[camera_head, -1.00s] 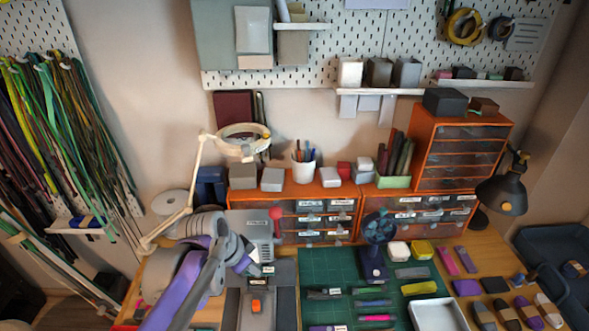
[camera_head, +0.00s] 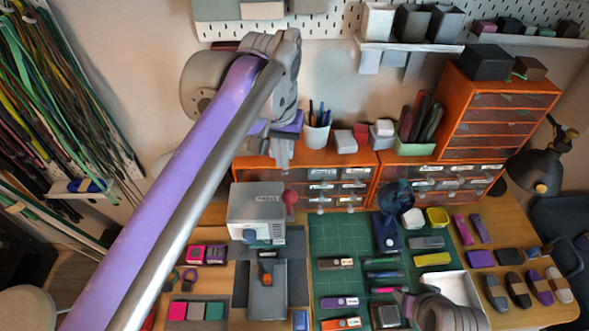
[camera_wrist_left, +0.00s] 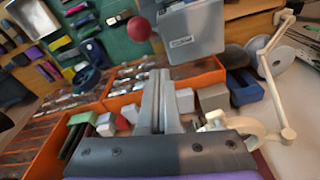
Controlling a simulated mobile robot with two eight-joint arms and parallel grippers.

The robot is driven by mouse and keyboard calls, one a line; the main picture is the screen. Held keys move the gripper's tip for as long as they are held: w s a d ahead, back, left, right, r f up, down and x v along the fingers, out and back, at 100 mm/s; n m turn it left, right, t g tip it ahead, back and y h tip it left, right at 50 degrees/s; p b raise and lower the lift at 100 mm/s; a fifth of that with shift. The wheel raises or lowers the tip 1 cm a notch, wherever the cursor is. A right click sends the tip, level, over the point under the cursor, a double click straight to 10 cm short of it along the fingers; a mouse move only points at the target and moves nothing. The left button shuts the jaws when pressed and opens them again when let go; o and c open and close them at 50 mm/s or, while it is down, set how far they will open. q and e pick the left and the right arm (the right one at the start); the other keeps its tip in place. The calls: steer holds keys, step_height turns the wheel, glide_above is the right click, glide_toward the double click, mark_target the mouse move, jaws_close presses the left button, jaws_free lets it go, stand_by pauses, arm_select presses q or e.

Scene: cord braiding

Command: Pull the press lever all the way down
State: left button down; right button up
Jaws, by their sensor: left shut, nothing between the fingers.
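The press (camera_head: 257,204) is a grey box-shaped head over a dark base on the table. Its lever has a red ball knob (camera_head: 290,197) at the right side of the head, near its top. In the left wrist view the red knob (camera_wrist_left: 139,28) hangs beside the grey press head (camera_wrist_left: 190,42), seen upside down. My left gripper (camera_head: 282,160) is above and behind the knob, apart from it, fingers pointing down. Its fingers (camera_wrist_left: 160,100) are together and empty. My right arm shows at the lower right; its fingers cannot be made out.
Orange drawer units (camera_head: 320,190) stand behind the press, with a pen cup (camera_head: 317,136) on top. A green cutting mat (camera_head: 335,240) with tools lies to the right. A white tray (camera_head: 455,286) is farther right.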

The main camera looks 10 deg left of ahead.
arm_select(q)
steer(key=w+d+r+g, duration=0.2)
steer(key=w+r, duration=0.1)
steer(key=r, duration=0.4)
steer(key=shift+w+d, duration=0.2)
steer(key=shift+d, duration=0.05)
steer(key=s+f+b, duration=0.1)
steer(key=s+f, duration=0.3)
steer(key=f, duration=0.6)
steer(key=shift+s+f, duration=0.2)
steer(key=shift+f, duration=0.1)
